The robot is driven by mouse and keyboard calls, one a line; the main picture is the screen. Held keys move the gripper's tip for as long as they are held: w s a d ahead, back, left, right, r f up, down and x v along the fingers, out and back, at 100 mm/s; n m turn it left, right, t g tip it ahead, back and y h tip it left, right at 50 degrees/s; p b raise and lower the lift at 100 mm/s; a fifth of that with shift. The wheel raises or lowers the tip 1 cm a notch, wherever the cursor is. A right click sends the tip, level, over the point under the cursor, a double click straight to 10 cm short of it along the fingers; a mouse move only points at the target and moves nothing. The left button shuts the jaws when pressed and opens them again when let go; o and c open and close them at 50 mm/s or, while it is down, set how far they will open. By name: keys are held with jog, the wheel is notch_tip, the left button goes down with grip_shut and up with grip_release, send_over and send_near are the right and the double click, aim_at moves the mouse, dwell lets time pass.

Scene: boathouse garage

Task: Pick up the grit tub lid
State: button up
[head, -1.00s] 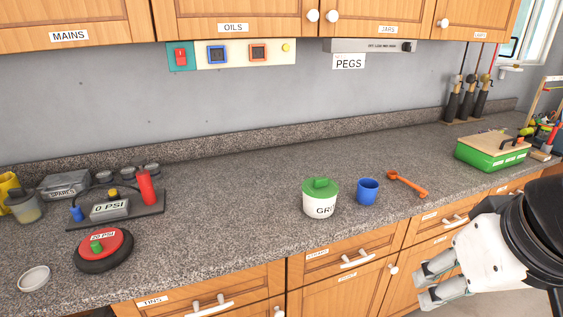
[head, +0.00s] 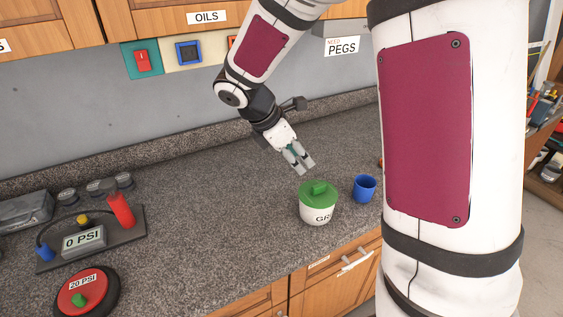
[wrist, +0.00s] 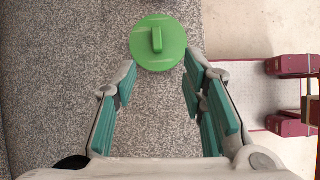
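The grit tub lid (head: 318,194) is a round green disc with a raised bar handle, seated on the white grit tub (head: 317,214) on the counter. My gripper (head: 304,166) is above and just behind-left of the lid, apart from it. In the wrist view the lid (wrist: 158,43) shows whole, beyond the fingertips and roughly centred between them, with its handle running along the view. My gripper (wrist: 158,85) is open and empty, its two teal-padded fingers wide apart.
A blue cup (head: 364,189) stands close to the right of the tub. A gauge board (head: 92,236) and a red-and-black 20 PSI disc (head: 84,294) are at the left. The counter (head: 200,210) between them and the tub is clear. My arm hides the counter's right part.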

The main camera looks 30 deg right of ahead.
jog(key=f+n, duration=0.1)
jog(key=p, duration=0.1)
send_near(319, 185)
jog(key=x, duration=0.3)
jog(key=shift+p+x, duration=0.65)
jog(key=shift+x, duration=2.2)
grip_shut()
